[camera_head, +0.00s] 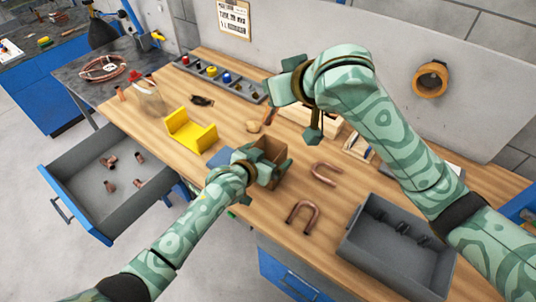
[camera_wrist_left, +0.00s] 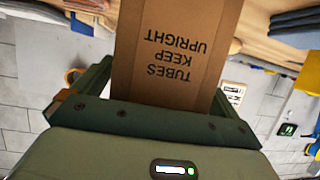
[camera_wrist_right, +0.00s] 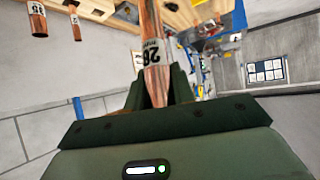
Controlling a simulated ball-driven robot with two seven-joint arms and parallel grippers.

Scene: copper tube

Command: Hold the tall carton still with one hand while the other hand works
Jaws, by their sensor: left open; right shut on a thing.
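In the left wrist view the carton (camera_wrist_left: 178,50) shows the print "TUBES KEEP UPRIGHT", upside down in that picture. My left gripper (camera_head: 264,170) is open, with its fingers on either side of the carton; I cannot tell whether they touch it. My right gripper (camera_head: 290,85) is above the back of the bench. The tube is hidden in the head view.
Two copper U-bends (camera_head: 303,213) (camera_head: 326,173) lie right of the carton. A grey bin (camera_head: 352,245) stands at the right. A yellow cradle (camera_head: 190,131) is to the left. An open drawer (camera_head: 80,165) with several copper fittings juts out at the left.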

